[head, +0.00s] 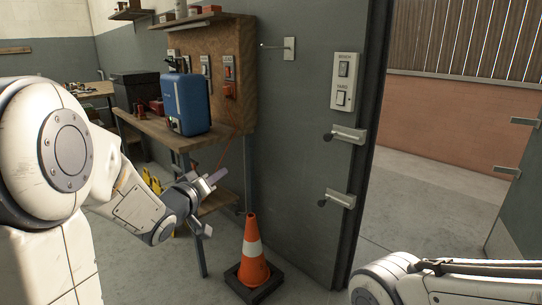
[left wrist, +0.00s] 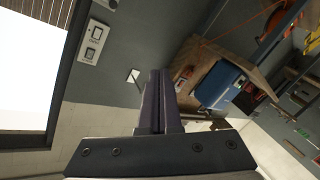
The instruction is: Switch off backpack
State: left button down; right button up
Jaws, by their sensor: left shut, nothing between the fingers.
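A blue, boxy unit, which I take to be the backpack (head: 187,104), stands upright on the wooden bench below a board of switches.
A wall panel (head: 345,82) carries two switches, labelled BENCH and YARD. The wooden board (head: 218,45) holds several switches, one red. An orange cone (head: 252,250) stands on the floor before the wall. Brackets (head: 341,200) stick out near the open doorway at right.

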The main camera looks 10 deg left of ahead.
pick_arm(q)
jog(key=s+a+f+n+y+p, duration=0.1)
jog(key=s+a+f+n+p, duration=0.1)
jog(key=s+a+n, duration=0.2)
jog(key=s+a+f+n+t+y+p, duration=0.1)
jog(key=s+a+n, duration=0.3)
jog(key=a, duration=0.7)
jog(key=s+a+f+n+t+y+p, duration=0.1)
jog(key=s+a+f+n+y+p, duration=0.1)
jog(key=a+n, duration=0.4)
jog(key=shift+s+a+f+p, duration=0.45)
jog(key=shift+s+a+f, duration=0.2)
jog(key=shift+s+a, duration=0.5)
pick_arm(e)
notch_tip(320, 180, up, 8)
jog(key=shift+s+f, duration=0.2)
jog(key=shift+f, duration=0.05)
